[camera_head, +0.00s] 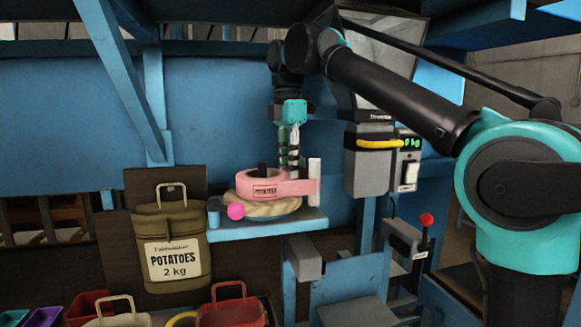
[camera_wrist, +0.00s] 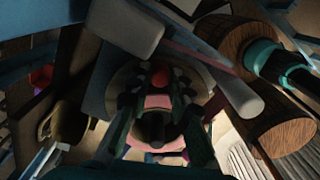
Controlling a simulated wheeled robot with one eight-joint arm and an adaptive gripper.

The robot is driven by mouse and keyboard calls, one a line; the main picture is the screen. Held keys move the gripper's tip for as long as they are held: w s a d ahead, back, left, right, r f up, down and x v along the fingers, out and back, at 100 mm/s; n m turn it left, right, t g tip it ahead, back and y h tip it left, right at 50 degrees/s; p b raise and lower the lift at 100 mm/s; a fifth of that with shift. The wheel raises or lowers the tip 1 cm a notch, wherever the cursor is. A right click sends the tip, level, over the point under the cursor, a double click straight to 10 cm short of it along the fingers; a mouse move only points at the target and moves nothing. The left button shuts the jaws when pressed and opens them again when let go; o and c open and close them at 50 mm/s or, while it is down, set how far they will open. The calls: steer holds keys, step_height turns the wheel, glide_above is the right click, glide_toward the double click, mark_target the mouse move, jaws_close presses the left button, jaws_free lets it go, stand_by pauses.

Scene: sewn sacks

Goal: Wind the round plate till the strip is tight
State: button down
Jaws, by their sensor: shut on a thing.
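A pink roll (camera_head: 262,183) with a label sits on a round beige plate (camera_head: 270,208) on a blue shelf. A pink strip (camera_head: 297,187) runs from the roll to a white upright post (camera_head: 314,180) at its right. A pink ball knob (camera_head: 235,211) is at the plate's front left edge. My gripper (camera_head: 291,168) points down at the back right of the roll; its tips are partly hidden there. In the wrist view, my gripper's fingers (camera_wrist: 160,85) are closed around a red knob (camera_wrist: 160,76), with the pink ring (camera_wrist: 155,101) beside it.
A brown potato sack (camera_head: 180,265) hangs left of the blue shelf (camera_head: 260,229). A grey box with a yellow handle (camera_head: 380,144) and a green display (camera_head: 411,143) stand to the right. A red-topped lever (camera_head: 426,220) is lower right. Coloured bins (camera_head: 88,305) stand lower left.

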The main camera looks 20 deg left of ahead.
steer(key=shift+w+a+n, duration=0.1)
steer(key=shift+a+n, duration=0.1)
steer(key=shift+n, duration=0.1)
stand_by(0.4)
steer(key=c, duration=1.4)
jaws_free()
steer(key=shift+o, duration=0.2)
steer(key=shift+r, duration=3.75)
